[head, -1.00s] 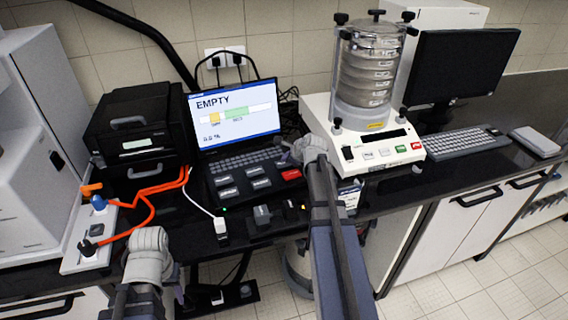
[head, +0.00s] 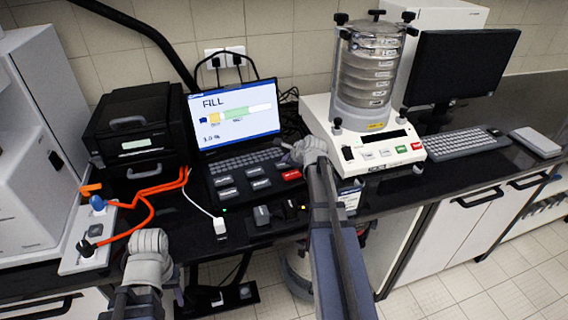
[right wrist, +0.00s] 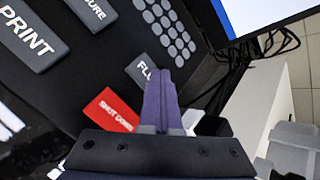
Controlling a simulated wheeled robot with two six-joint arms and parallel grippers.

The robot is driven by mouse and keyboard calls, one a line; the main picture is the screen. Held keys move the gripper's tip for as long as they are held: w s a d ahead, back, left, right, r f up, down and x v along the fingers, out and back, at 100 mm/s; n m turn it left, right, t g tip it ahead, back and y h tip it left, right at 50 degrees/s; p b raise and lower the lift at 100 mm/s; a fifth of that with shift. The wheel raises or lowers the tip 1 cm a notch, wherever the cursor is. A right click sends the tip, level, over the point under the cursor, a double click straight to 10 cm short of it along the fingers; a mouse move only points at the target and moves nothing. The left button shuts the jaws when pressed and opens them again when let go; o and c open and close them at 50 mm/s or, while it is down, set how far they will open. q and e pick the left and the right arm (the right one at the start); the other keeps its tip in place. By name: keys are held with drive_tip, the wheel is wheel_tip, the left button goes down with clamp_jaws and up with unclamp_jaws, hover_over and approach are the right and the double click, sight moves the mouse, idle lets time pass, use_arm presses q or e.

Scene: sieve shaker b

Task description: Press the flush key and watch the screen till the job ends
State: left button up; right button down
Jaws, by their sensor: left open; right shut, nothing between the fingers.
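The laptop screen (head: 235,112) reads FILL, above a bar with yellow and green parts and a small percentage figure. The key pad in front of the laptop has grey keys and a red SHUT DOWN key (head: 291,174), also in the right wrist view (right wrist: 111,109). The grey FLUSH key (right wrist: 140,71) shows partly in the right wrist view, behind my fingers; in the head view my right gripper (head: 287,158) hides it. My right gripper's shut, empty fingers (right wrist: 160,78) are at that key; I cannot tell whether they touch. My left gripper (head: 150,240) is open, near the bench's front edge.
A sieve shaker (head: 375,150), a dark monitor (head: 460,75) and a keyboard (head: 460,142) are at the right. A white cable plug lies at the bench's front.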

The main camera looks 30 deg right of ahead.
drive_tip(key=shift+r+p, duration=0.75)
drive_tip(key=shift+r, duration=0.05)
wheel_tip(320, 180, up, 5)
drive_tip(key=p, duration=0.5)
idle(0.6)
